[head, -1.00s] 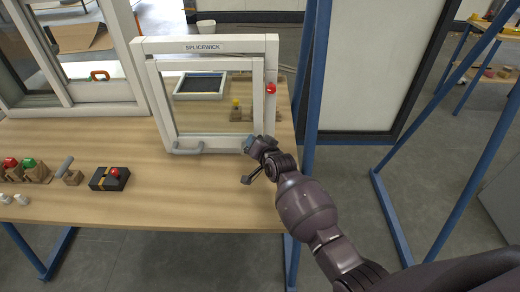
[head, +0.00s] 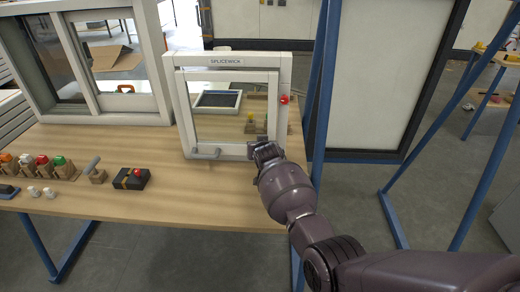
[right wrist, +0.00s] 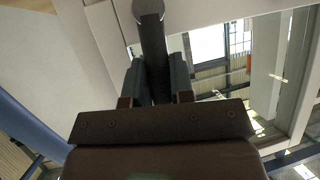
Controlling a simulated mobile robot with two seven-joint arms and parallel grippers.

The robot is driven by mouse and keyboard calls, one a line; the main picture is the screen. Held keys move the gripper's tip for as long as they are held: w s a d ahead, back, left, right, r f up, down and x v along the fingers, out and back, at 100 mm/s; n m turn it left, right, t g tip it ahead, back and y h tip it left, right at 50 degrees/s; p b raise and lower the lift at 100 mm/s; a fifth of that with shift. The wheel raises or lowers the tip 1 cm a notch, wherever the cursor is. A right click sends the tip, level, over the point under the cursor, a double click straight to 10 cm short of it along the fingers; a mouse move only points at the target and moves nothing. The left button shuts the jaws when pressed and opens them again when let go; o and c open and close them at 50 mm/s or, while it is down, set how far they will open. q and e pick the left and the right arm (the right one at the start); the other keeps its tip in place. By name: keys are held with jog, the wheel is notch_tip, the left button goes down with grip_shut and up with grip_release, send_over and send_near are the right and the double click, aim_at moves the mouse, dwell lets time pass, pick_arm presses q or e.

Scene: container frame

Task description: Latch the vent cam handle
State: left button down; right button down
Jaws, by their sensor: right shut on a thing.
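The vent window is a white frame (head: 227,61) labelled SPLICEWICK, standing on the wooden table, with a glazed sash inside it. A grey pull handle (head: 205,154) sits at the sash's lower left. My right gripper (head: 262,148) is at the lower right corner of the sash. In the right wrist view, my right gripper (right wrist: 155,80) is shut on a dark bar with a round end, which looks like the cam handle (right wrist: 152,38). In the head view the gripper hides this handle, so its angle is unclear. My left gripper is not in view.
A red knob (head: 284,99) is on the frame's right side. A black box with a red button (head: 132,178) and several coloured buttons (head: 42,160) stand at left on the table (head: 205,195). A larger white window (head: 110,112) stands behind. A blue post (head: 322,90) rises close to my right arm.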

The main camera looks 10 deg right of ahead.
jog(key=shift+w+a+n, duration=0.1)
jog(key=shift+a+n, duration=0.15)
jog(key=shift+n, duration=0.05)
dwell(0.5)
jog(key=c, duration=1)
grip_release()
jog(key=p+v, duration=0.2)
jog(key=v, duration=0.8)
jog(key=shift+s+a+r, duration=0.25)
jog(key=shift+s+r, duration=0.05)
jog(key=shift+r, duration=0.05)
